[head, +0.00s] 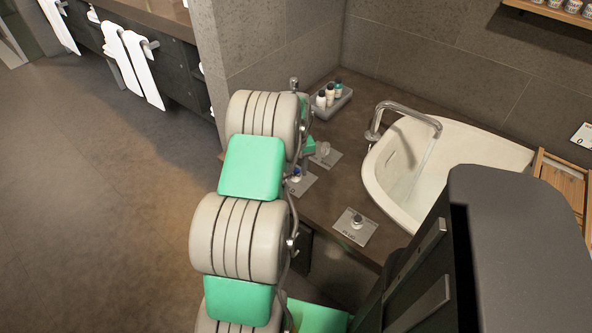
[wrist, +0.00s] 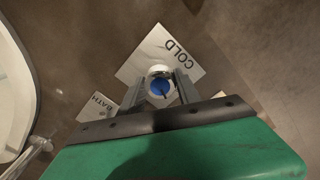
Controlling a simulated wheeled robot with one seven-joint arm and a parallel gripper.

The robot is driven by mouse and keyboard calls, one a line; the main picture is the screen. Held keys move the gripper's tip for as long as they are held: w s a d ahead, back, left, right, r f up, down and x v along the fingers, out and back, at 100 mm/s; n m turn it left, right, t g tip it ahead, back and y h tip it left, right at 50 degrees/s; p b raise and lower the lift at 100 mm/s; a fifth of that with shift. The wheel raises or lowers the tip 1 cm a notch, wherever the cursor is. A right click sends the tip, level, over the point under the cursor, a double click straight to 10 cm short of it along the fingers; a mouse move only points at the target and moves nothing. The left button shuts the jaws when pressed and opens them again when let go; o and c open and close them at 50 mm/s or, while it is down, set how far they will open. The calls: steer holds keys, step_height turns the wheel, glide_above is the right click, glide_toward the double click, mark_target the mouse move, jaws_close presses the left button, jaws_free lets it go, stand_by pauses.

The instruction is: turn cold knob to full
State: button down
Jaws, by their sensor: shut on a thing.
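The cold knob (wrist: 161,88) has a blue top with a dark pointer line and a metal rim. Water runs from the faucet (head: 408,112) into the white basin (head: 402,165).
Another knob (head: 357,221) sits on a plate nearer the basin, and a further one (head: 323,149) stands behind the cold knob. A plate marked BATH (wrist: 97,106) lies beside it in the wrist view. A tray of small bottles (head: 330,100) stands at the back.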

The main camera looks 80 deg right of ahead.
mark_target(296, 171)
steer(key=shift+n, duration=2.2)
steer(key=c, duration=0.9)
jaws_free()
steer(key=shift+o, duration=0.2)
step_height(296, 171, up, 8)
steer(key=shift+f+p, duration=0.1)
steer(key=shift+p, duration=0.35)
